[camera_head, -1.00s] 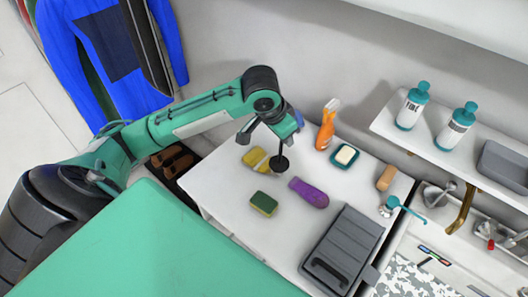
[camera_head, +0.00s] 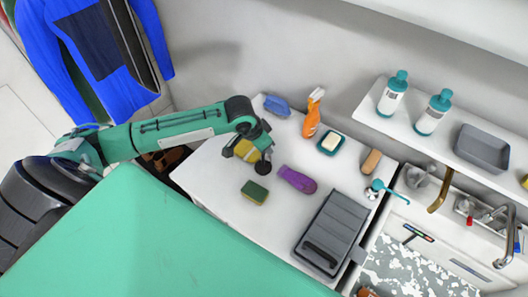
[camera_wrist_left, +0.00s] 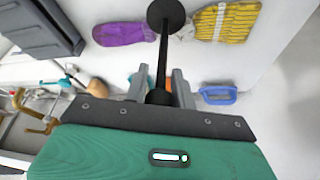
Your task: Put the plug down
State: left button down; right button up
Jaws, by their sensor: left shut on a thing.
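The plug (camera_head: 263,168) is black, with a round disc and a thin stem. My left gripper (camera_head: 251,151) is shut on its stem above the white counter, and the disc hangs below. In the left wrist view the disc (camera_wrist_left: 165,13) is at the top centre and the stem runs down between the fingers (camera_wrist_left: 160,88). I cannot tell whether the disc touches the counter (camera_head: 222,170). My right gripper is in neither view.
Around the plug are a yellow brush-like item (camera_head: 243,150), a yellow-green sponge (camera_head: 254,192) and a purple item (camera_head: 297,179). A blue brush (camera_head: 277,105), orange spray bottle (camera_head: 312,117), soap dish (camera_head: 331,143) and grey case (camera_head: 332,233) also occupy the counter. Its left part has free room.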

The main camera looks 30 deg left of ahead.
pick_arm(q)
send_over(264, 166)
jog(key=shift+w+a+f+p, duration=0.1)
jog(key=shift+w+f+p, duration=0.05)
jog(key=shift+f, duration=1.05)
jog(key=shift+w+a+f+p, duration=0.1)
jog(key=shift+w+f+p, duration=0.05)
jog(key=shift+f, duration=1.1)
jog(key=c, duration=1.2)
grip_release()
jog(key=shift+o, duration=0.2)
